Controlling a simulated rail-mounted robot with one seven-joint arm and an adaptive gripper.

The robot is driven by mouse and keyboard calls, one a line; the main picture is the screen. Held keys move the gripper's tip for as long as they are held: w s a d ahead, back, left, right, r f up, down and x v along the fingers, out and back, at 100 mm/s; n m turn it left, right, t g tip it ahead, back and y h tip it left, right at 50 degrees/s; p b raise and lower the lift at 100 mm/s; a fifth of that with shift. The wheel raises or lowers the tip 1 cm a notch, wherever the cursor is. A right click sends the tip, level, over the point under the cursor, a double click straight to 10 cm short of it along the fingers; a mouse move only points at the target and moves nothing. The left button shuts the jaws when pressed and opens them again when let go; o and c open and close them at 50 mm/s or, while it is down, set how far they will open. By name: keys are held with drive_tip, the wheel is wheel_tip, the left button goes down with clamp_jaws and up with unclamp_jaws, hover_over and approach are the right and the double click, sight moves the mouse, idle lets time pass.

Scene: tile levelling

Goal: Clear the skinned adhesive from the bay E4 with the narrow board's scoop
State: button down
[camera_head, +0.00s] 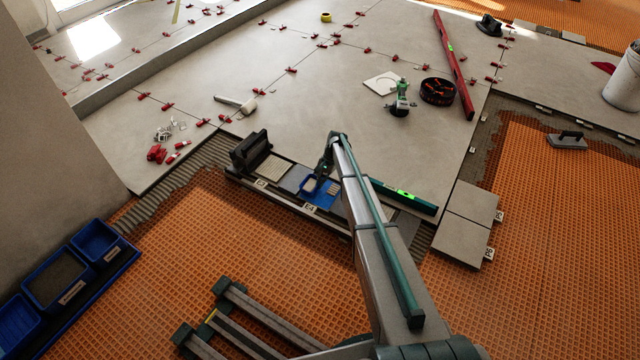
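Bay E4 lies in the row along the front edge of the large tiles, behind a label reading E4 (310,208). A blue surface (322,197) with pale ridged patches shows there. A small blue tray-like piece with grey inside (310,184) is at its left; I cannot tell whether it is the scoop. My gripper (322,172) is low over this spot, close to the blue piece. Its fingers are small and dark, so whether they are open or hold something is unclear. My arm hides the right side of the bay. The skinned adhesive cannot be told apart clearly.
A dark upright block (250,150) stands left of the bay. A green level (403,195) lies right of my arm. Two tiles (468,210) sit further right. Orange matting (240,240) is open in front.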

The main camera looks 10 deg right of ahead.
sight(325, 184)
drive_tip(key=shift+f, duration=0.6)
idle(0.6)
drive_tip(key=shift+w+d+p, duration=0.25)
drive_tip(key=shift+p, duration=0.5)
idle(0.6)
drive_tip(key=shift+w+d+p, duration=0.35)
drive_tip(key=shift+w, duration=0.05)
idle(0.3)
drive_tip(key=shift+w+d+r+p, duration=0.1)
drive_tip(key=shift+w+d+p, duration=0.3)
drive_tip(key=shift+d+p, duration=0.1)
drive_tip(key=shift+w, duration=0.1)
drive_tip(key=shift+w+d+p, duration=0.4)
drive_tip(key=shift+w+p, duration=0.05)
drive_tip(key=shift+s+d, duration=0.1)
